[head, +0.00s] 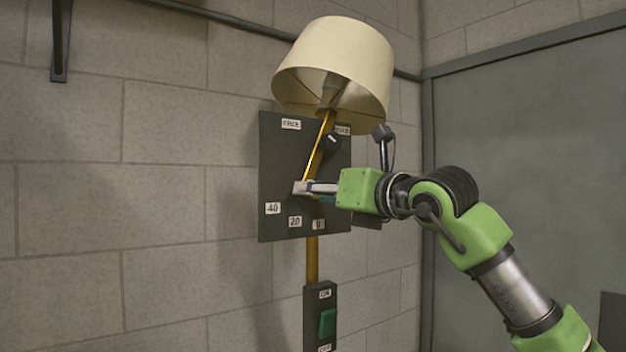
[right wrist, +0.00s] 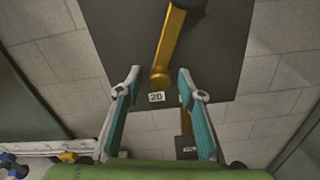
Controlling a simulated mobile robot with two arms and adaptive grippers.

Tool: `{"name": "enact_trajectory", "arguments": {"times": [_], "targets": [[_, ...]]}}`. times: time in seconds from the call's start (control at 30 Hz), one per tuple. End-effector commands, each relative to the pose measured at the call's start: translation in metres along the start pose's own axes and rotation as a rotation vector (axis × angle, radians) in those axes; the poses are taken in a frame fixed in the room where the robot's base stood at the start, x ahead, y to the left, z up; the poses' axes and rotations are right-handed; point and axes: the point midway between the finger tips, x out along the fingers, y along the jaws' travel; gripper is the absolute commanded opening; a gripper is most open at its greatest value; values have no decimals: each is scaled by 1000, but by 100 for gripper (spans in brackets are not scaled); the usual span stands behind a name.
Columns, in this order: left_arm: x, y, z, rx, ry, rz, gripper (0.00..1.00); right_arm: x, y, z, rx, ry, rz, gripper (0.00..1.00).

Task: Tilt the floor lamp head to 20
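The floor lamp's cream shade (head: 338,68) leans to the right at the top of a dark panel (head: 278,170). A gold bar (head: 318,148) runs slanting down the panel from the shade. In the right wrist view the bar's rounded lower end (right wrist: 160,77) sits close to the label 20 (right wrist: 157,97). My right gripper (head: 303,187) is at the bar's lower part. In the right wrist view its fingers (right wrist: 158,74) are apart, one on each side of the bar, with gaps showing. The head view hides the bar's end. My left gripper is not in view.
The panel carries labels 40 (head: 272,208), 20 (head: 295,221) and 0 (head: 318,224). A switch box (head: 319,318) with a green rocker is on the gold pole (head: 312,260) below. A block wall (head: 160,190) stands behind.

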Motion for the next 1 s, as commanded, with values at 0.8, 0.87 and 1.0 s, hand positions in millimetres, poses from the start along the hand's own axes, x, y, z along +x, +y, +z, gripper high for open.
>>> {"name": "enact_trajectory", "arguments": {"times": [0.8,0.87,1.0], "targets": [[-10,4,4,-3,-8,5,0,20,-1,-1,-3,1,0,0],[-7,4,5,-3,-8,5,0,20,-2,-2,-13,0,-1,0],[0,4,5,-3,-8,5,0,19,-8,-3,-62,-2,-1,0]]}}
